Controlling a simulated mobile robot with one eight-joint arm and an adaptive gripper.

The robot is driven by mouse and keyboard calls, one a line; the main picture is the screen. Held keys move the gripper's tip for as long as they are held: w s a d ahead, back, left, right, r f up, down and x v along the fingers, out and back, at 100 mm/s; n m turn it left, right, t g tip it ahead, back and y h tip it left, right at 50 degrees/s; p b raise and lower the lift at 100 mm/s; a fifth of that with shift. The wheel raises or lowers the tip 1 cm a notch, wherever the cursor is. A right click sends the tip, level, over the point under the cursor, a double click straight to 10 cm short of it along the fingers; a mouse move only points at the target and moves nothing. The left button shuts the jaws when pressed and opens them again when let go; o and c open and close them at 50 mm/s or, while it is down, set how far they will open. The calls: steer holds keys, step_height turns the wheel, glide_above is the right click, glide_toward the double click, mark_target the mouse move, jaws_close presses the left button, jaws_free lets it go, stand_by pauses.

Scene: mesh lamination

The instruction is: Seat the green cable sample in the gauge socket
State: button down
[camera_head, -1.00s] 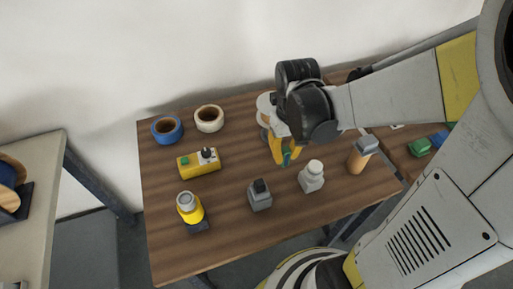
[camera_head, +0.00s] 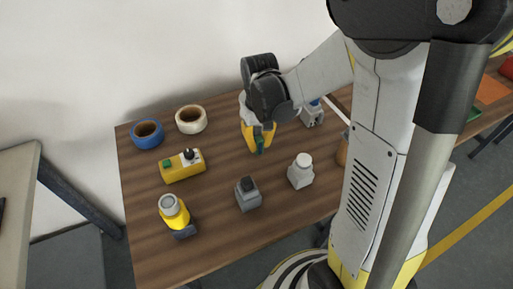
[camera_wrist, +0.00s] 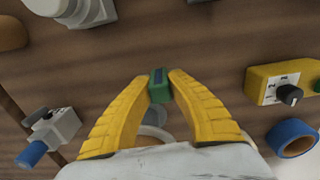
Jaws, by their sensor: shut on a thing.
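My gripper (camera_head: 258,140) is shut on the green cable sample (camera_wrist: 159,86), a small green block with a darker top held between the yellow fingertips. The sample also shows in the head view (camera_head: 261,148), above the table. I cannot tell for sure which thing is the gauge socket. A grey block with a dark top (camera_head: 248,194) stands in front of my gripper, apart from it. A pale block with a round white top (camera_head: 300,171) stands to the right of that. A grey box with a blue end (camera_wrist: 48,137) is at lower left in the wrist view.
On the wooden table (camera_head: 215,225) are a yellow box with a knob (camera_head: 184,166), a blue tape roll (camera_head: 147,134), a white tape roll (camera_head: 191,119) and a yellow cylinder with a grey top (camera_head: 174,212). A round pale thing (camera_wrist: 152,117) is partly hidden behind the fingers.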

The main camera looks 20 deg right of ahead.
mark_target(259, 150)
steer(key=shift+f+b, duration=0.65)
steer(key=shift+f, duration=1)
steer(key=shift+f, duration=0.1)
steer(key=shift+f, duration=0.15)
steer(key=c, duration=1.4)
jaws_free()
